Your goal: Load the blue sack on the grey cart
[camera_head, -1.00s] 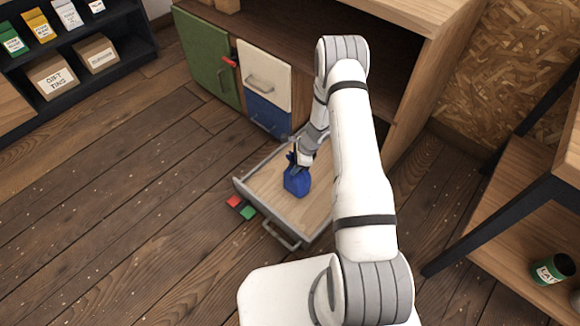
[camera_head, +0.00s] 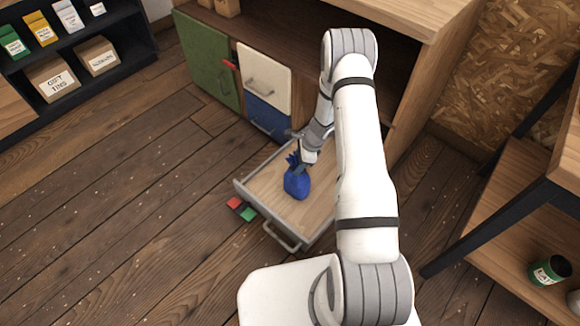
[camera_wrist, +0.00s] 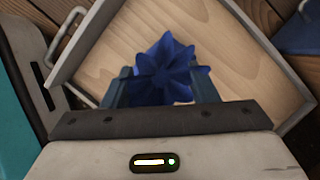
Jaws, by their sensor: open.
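The blue sack (camera_head: 297,184) stands upright in the open drawer (camera_head: 262,189), with its gathered top pointing up. My gripper (camera_head: 304,163) is at the sack's top, at the back right of it in the head view. In the wrist view the sack's ruffled top (camera_wrist: 165,72) lies between the two fingers of my gripper (camera_wrist: 163,90), which are open on either side of it. The lower part of the sack is mostly hidden there. I cannot make out the grey cart in these views.
The cabinet has a green door (camera_head: 207,60), a white drawer front (camera_head: 264,78) and a blue drawer front (camera_head: 267,117). Red and green pieces (camera_head: 241,208) lie on the floor beside the drawer. A shelf unit (camera_head: 500,215) stands right. Floor at left is clear.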

